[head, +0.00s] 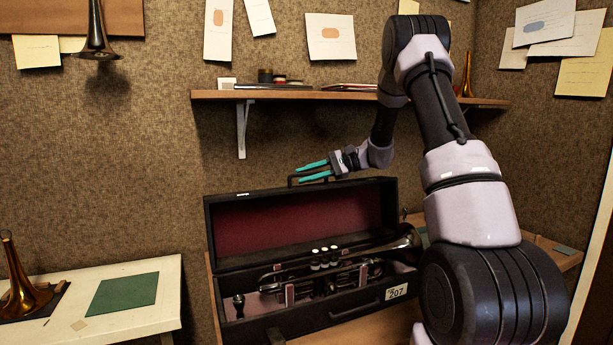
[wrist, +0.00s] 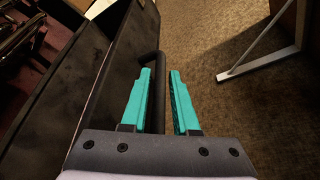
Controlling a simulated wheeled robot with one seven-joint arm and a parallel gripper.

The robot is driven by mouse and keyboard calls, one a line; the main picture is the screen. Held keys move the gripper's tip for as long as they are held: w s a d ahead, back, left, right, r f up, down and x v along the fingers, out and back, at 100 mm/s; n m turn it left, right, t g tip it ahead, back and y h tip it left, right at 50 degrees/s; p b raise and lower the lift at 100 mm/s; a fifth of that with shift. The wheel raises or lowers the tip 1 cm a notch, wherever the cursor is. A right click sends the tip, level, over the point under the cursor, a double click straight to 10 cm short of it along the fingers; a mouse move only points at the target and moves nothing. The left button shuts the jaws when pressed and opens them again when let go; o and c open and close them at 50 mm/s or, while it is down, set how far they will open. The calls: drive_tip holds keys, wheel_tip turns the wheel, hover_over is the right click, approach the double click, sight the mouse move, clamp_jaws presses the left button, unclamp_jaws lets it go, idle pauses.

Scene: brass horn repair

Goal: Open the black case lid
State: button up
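The black case (head: 330,322) stands on a wooden surface with its lid (head: 385,205) raised upright at the back, showing a dark red lining. A silver and brass trumpet (head: 330,258) lies inside the case. My gripper (head: 304,171) is at the lid's top edge, by a black handle (head: 291,180). In the wrist view, my gripper's two teal fingers (wrist: 164,72) are apart, and the handle (wrist: 158,66) runs between or just below them. A gap shows beside the right finger. I cannot tell whether a finger touches the handle.
A wooden shelf (head: 300,95) with a metal bracket (head: 242,130) is on the wall above the lid; the bracket also shows in the wrist view (wrist: 265,52). A pale table (head: 150,280) with a green mat (head: 122,295) and brass bell (head: 20,285) is at left.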

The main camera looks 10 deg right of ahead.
clamp_jaws()
idle(1.4)
